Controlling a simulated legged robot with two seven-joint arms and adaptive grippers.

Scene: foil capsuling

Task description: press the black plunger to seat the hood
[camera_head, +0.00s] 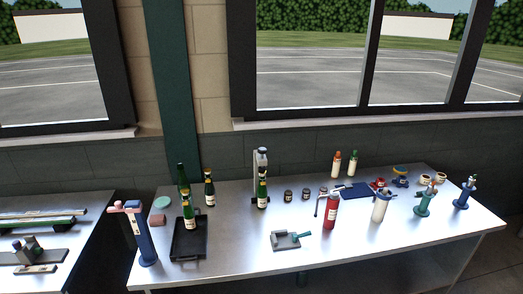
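A grey and white upright device (261,158) with a dark part stands at the back middle of the metal table. A dark green bottle (262,190) with a gold band and pale label stands upright directly in front of it, and its neck overlaps the device. I cannot tell whether the bottle touches the device. The black plunger and the hood are too small to make out for certain. Neither of my grippers is in view.
A black tray (178,247) with a bottle (188,214) is at left, with more bottles behind. A blue and pink stand (141,236) is at the left end. A grey tool (288,240), red extinguisher (331,211) and white canister (380,208) stand right of the bottle.

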